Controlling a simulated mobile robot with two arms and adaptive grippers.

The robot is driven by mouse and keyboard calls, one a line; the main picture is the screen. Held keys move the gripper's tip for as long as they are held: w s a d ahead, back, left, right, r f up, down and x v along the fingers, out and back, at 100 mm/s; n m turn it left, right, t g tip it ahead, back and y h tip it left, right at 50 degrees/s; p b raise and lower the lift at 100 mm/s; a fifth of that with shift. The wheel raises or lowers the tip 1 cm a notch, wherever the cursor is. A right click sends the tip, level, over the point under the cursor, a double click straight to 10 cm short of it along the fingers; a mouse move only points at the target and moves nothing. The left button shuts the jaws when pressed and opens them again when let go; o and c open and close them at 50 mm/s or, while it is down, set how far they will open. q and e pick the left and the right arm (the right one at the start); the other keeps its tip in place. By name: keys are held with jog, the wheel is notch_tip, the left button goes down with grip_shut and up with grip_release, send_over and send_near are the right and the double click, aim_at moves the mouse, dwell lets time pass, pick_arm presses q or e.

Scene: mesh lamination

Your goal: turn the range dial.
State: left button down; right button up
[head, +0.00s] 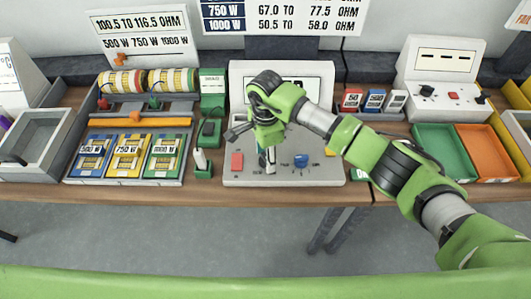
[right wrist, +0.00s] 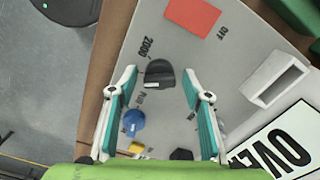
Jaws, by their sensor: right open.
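The range dial (right wrist: 160,73) is a black knob with a white mark on the grey tester panel, beside printed range numbers such as 2000. In the right wrist view it lies between the fingertips of my right gripper (right wrist: 160,80), which is open with a gap on both sides of the knob. In the head view my right gripper (head: 267,163) points down over the tester (head: 240,177) and hides the dial. I cannot tell the exact height of the fingertips over the panel. My left gripper is not in view.
A red button (right wrist: 193,15) and a blue knob (right wrist: 132,122) flank the dial on the panel. A white probe in a green holder (head: 201,163) stands left of the tester. Green (head: 436,136) and orange trays (head: 487,162) are at the right.

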jog(key=shift+f, duration=0.2)
jog(key=c, duration=1.1)
jog(key=shift+o, duration=0.2)
